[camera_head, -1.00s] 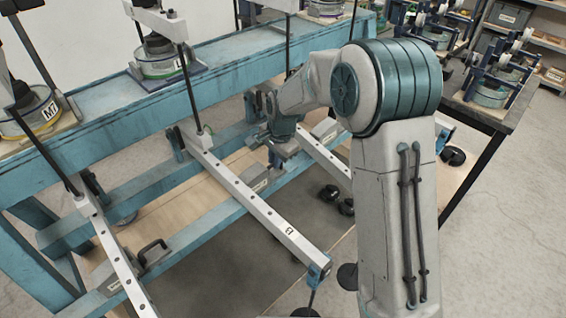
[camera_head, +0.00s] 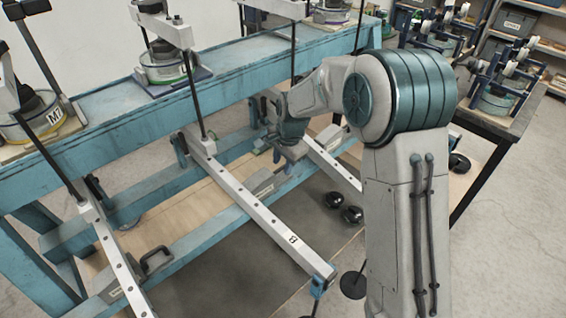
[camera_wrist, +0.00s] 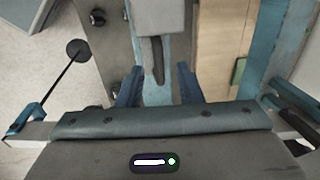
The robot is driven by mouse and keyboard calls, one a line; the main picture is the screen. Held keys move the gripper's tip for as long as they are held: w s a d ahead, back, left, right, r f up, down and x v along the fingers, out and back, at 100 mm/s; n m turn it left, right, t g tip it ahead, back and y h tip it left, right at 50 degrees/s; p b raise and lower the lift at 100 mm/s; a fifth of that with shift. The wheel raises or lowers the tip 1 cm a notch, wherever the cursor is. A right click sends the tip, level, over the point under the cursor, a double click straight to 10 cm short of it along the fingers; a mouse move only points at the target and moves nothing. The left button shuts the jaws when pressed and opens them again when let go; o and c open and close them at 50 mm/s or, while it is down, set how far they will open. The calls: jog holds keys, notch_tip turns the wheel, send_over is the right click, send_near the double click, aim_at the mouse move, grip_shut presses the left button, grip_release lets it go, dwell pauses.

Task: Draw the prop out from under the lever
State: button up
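The middle lever (camera_head: 240,205) is a long pale bar with a row of holes, reaching out from the blue frame. A grey block-shaped prop (camera_head: 262,186) stands beneath it on the blue rail. My gripper (camera_head: 287,162) is just right of this lever, beside the prop, its tips hard to make out there. In the wrist view the grey prop (camera_wrist: 158,14) is at top centre, with a dark handle (camera_wrist: 156,62) pointing towards me. My gripper (camera_wrist: 159,84) is open there, one blue finger on each side of the handle's end, with gaps showing.
A left lever (camera_head: 118,262) has its own block with a black handle (camera_head: 156,258). A right lever (camera_head: 332,165) runs behind my arm. Black round weights (camera_head: 343,207) lie on the floor board. A hanging rod with a black disc (camera_wrist: 78,50) shows in the wrist view.

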notch_tip(320, 180, up, 13)
jog(key=s+d, duration=0.1)
jog(key=d, duration=0.1)
jog(key=shift+s+b, duration=0.35)
jog(key=shift+b, duration=0.05)
jog(key=s+d+r+n+t+h, duration=0.1)
jog(key=s+d+r+n, duration=0.25)
jog(key=s+d, duration=0.85)
jog(key=s+d+f+n, duration=0.2)
jog(key=s+d, duration=0.1)
jog(key=s, duration=0.4)
jog(key=s+d+f+n, duration=0.2)
jog(key=s+d+n, duration=0.1)
jog(key=s, duration=0.4)
jog(key=shift+d+f+t+h, duration=0.3)
jog(key=shift+d, duration=0.2)
